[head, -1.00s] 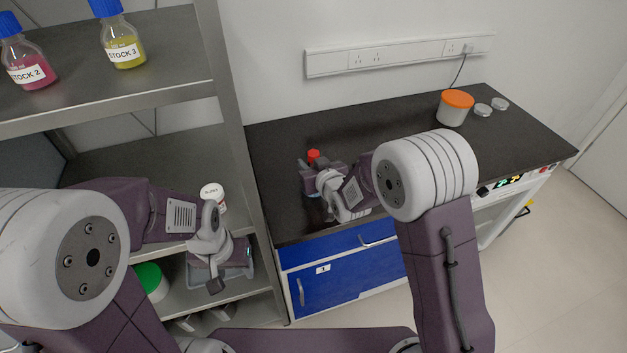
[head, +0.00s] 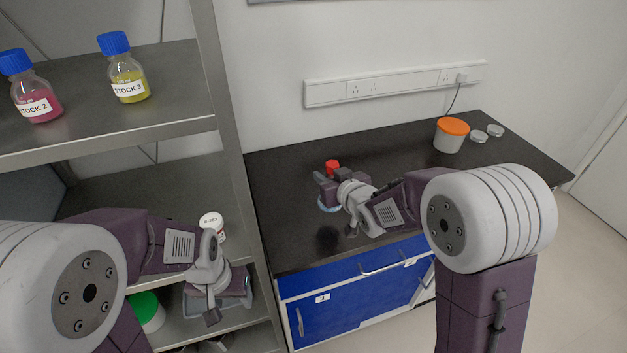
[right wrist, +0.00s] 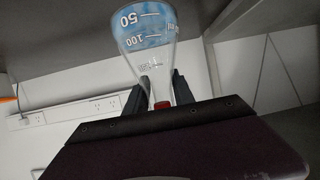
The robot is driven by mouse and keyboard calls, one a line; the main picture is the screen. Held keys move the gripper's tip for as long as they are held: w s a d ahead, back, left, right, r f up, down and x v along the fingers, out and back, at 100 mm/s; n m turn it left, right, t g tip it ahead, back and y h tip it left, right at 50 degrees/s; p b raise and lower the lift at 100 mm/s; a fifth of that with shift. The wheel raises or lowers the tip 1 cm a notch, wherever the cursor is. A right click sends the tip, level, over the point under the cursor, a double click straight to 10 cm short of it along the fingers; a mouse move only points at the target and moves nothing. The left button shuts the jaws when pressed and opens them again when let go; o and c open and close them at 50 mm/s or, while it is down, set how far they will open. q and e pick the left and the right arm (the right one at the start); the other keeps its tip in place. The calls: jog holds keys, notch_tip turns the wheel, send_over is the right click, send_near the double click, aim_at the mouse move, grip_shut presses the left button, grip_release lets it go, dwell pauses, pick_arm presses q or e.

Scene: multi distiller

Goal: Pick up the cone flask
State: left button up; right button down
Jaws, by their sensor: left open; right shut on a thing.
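The cone flask (right wrist: 150,45) is clear glass with blue markings and white volume numbers. In the right wrist view its narrow neck lies between the two fingers of my right gripper (right wrist: 160,92), which is shut on it. A red cap (head: 332,166) tops the flask. In the head view my right gripper (head: 326,184) mostly hides the flask, and only the pale blue lower part shows over the dark bench. A dark patch on the bench below suggests it is lifted clear. My left gripper (head: 212,312) is open and empty, in front of the shelf rack.
The shelf rack (head: 225,110) stands on the left with a pink bottle (head: 38,100), a yellow bottle (head: 127,82) and a white tub (head: 211,224). The dark bench (head: 400,155) holds an orange-lidded tub (head: 451,135) and two small dishes at its far right. Much of its middle is clear.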

jog(key=s+d+r+p, duration=0.1)
jog(key=d+r, duration=0.3)
jog(key=d, duration=0.2)
jog(key=shift+s+d+p, duration=0.25)
jog(key=shift+d+p, duration=0.1)
jog(key=shift+d, duration=0.05)
jog(key=shift+r, duration=0.1)
